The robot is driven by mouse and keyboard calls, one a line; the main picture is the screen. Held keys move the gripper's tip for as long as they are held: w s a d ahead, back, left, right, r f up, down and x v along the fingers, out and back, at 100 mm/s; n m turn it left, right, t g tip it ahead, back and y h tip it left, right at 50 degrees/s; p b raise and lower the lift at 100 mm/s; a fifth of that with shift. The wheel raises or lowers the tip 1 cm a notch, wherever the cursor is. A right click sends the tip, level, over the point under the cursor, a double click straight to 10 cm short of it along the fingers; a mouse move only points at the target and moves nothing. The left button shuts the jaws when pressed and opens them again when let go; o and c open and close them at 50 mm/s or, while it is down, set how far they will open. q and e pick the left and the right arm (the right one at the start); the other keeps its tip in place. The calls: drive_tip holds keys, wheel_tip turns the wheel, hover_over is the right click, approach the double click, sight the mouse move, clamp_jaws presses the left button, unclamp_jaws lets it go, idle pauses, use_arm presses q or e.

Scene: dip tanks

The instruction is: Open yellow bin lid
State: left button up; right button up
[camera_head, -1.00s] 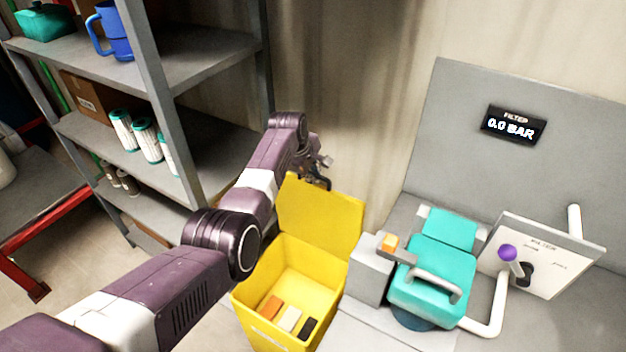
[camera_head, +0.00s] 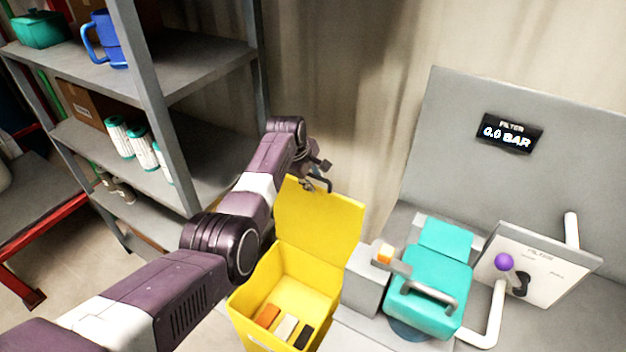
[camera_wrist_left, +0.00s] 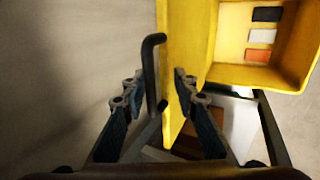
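The yellow bin (camera_head: 246,306) stands in the lower middle of the head view, its lid (camera_head: 320,225) raised upright at the back. My left gripper (camera_head: 316,176) is at the lid's top edge, partly hidden behind my own arm. In the left wrist view the gripper (camera_wrist_left: 158,78) has its fingers apart. A dark bent handle (camera_wrist_left: 150,75) and the edge of the yellow lid (camera_wrist_left: 184,45) lie between them, and neither finger clearly presses on the handle. My right gripper is not in view.
Orange, white and black blocks (camera_head: 287,327) lie inside the bin. A grey box (camera_head: 365,283) and a teal filter housing (camera_head: 436,287) with a metal handle stand close to its right. A grey shelf rack (camera_head: 205,70) rises at the left, and a wall is behind the lid.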

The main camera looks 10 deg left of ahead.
use_arm(q)
drive_tip(key=v, duration=1.2)
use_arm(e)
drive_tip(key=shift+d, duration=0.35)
